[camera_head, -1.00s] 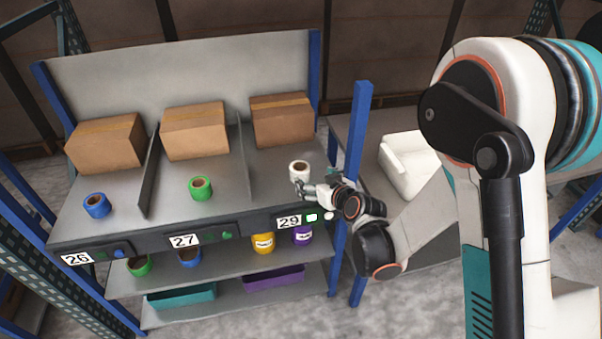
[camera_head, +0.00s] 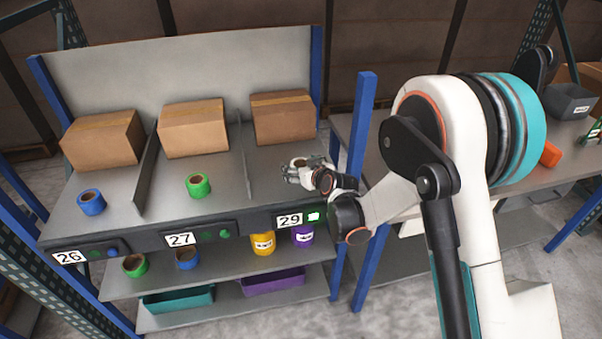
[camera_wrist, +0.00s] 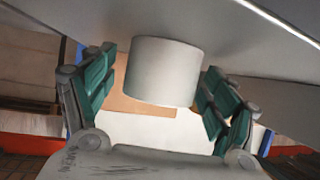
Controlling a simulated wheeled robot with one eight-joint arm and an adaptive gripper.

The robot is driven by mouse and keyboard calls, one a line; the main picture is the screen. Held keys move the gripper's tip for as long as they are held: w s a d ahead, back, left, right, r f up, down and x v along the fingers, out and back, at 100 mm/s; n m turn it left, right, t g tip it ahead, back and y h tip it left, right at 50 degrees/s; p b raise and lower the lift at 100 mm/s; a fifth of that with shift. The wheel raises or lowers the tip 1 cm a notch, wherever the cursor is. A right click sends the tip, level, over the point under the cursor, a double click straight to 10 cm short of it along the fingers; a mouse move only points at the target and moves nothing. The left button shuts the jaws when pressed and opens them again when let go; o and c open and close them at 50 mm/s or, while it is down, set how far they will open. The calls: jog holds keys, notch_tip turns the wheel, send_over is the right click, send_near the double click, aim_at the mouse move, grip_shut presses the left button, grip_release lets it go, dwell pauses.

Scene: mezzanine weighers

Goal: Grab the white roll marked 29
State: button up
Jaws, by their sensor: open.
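The white roll (camera_wrist: 163,72) stands between the two teal-padded fingers of my open gripper (camera_wrist: 160,95) in the wrist view, with a visible gap to at least the left finger. In the head view my gripper (camera_head: 297,173) is at the roll, in the right bay of the upper shelf. There it covers most of the roll (camera_head: 299,162), and only its top with the brown core shows. The label 29 (camera_head: 289,220) is on the shelf's front edge, below that bay.
A cardboard box (camera_head: 283,118) stands behind my gripper. A divider (camera_head: 246,165) is to its left and a blue post (camera_head: 357,160) to its right. A green roll (camera_head: 198,186) and a blue roll (camera_head: 91,202) sit in the other bays. Yellow and purple containers (camera_head: 302,236) stand on the lower shelf.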

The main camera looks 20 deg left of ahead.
jog(key=c, duration=1.2)
